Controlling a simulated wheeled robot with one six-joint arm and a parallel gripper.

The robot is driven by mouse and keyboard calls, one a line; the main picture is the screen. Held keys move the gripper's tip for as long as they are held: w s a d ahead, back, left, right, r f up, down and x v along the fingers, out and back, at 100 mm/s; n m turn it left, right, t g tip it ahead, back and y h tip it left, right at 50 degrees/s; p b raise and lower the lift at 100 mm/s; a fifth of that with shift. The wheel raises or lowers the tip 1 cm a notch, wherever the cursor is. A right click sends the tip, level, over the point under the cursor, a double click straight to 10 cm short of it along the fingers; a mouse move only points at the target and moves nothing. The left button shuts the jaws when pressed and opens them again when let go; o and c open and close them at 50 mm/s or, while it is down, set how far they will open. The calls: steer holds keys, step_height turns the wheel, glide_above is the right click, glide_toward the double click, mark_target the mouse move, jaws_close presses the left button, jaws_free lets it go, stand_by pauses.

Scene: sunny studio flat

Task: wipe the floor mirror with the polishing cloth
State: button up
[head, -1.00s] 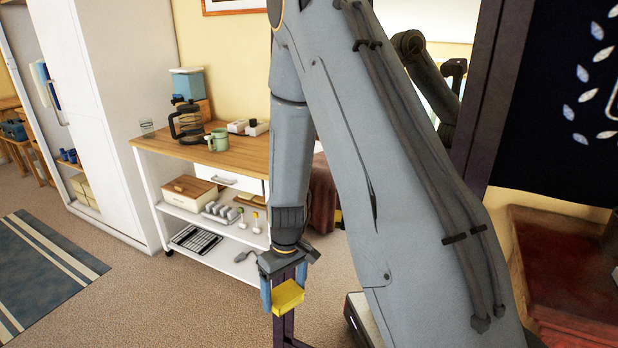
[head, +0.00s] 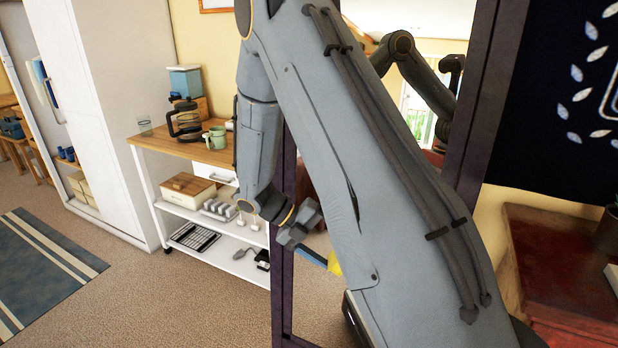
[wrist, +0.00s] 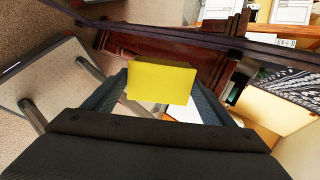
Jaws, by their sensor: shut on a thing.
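The floor mirror stands upright in a dark frame (head: 283,262). Its glass (head: 345,180) runs behind my arm and reflects my arm and a bright window. My gripper (head: 325,262) is low in front of the left part of the mirror, turned toward the right. It is shut on the polishing cloth, a yellow block-like pad (head: 334,264), mostly hidden behind my own arm in the head view. In the wrist view the cloth (wrist: 160,82) sits squarely between both fingers. I cannot tell whether the cloth touches the glass.
A white trolley with a wooden top (head: 180,148) stands left of the mirror, holding a coffee press (head: 186,122) and green mug (head: 216,138). A reddish wooden cabinet (head: 560,260) stands at the right. The carpet (head: 150,300) at front left is clear, beside a striped rug (head: 45,270).

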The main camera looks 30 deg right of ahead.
steer(key=w+a+r+n+t+h, duration=0.2)
steer(key=w+r+n+t+h, duration=0.2)
steer(key=w+r+n+t, duration=0.95)
steer(key=shift+w+d+r+n+t+b, duration=0.15)
steer(key=shift+w+d+t+b, duration=0.15)
steer(key=shift+d+t, duration=0.35)
steer(key=shift+w+d+r+n+t+b, duration=0.25)
steer(key=shift+w+d, duration=0.2)
steer(key=shift+d, duration=0.45)
steer(key=shift+w+d+r+n+t+b, duration=0.1)
steer(key=shift+w+d+t+b, duration=0.2)
steer(key=shift+d+t, duration=0.35)
steer(key=shift+x, duration=1)
steer(key=shift+s+d, duration=0.1)
steer(key=shift+s, duration=0.05)
steer(key=s+d+r+p, duration=0.3)
steer(key=s+d+p, duration=0.6)
steer(key=s+d, duration=0.3)
steer(key=shift+s+d, duration=0.35)
steer(key=shift+s, duration=1.55)
